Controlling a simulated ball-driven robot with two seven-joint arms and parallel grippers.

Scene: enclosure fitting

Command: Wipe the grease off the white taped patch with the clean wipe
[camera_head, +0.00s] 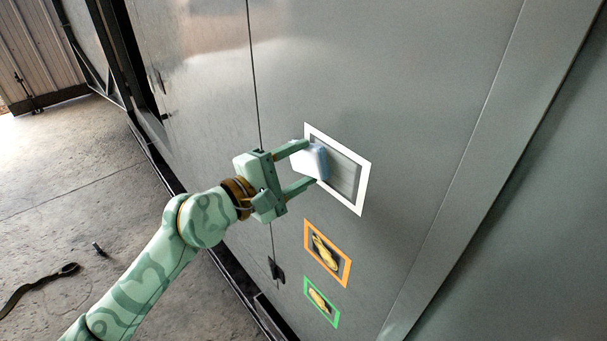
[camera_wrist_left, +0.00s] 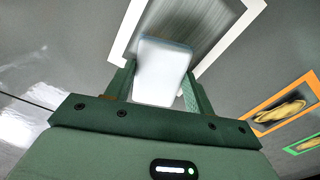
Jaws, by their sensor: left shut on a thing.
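The white taped patch (camera_head: 364,190) is a white tape frame on the grey metal door, around a darker grey, streaky area. It also shows at the top of the left wrist view (camera_wrist_left: 236,30). My left gripper (camera_head: 308,163) is shut on the pale blue-white wipe (camera_head: 313,160), a block-like pad that fills the space between the fingers in the left wrist view (camera_wrist_left: 162,70). The wipe overlaps the left side of the patch; I cannot tell whether it touches the surface. My right gripper is not in view.
Below the white patch are an orange taped patch (camera_head: 308,233) and a green taped patch (camera_head: 333,322), each with a yellowish smear inside. A dark latch (camera_head: 276,270) sits on the door at lower left. A strap (camera_head: 38,287) lies on the concrete floor.

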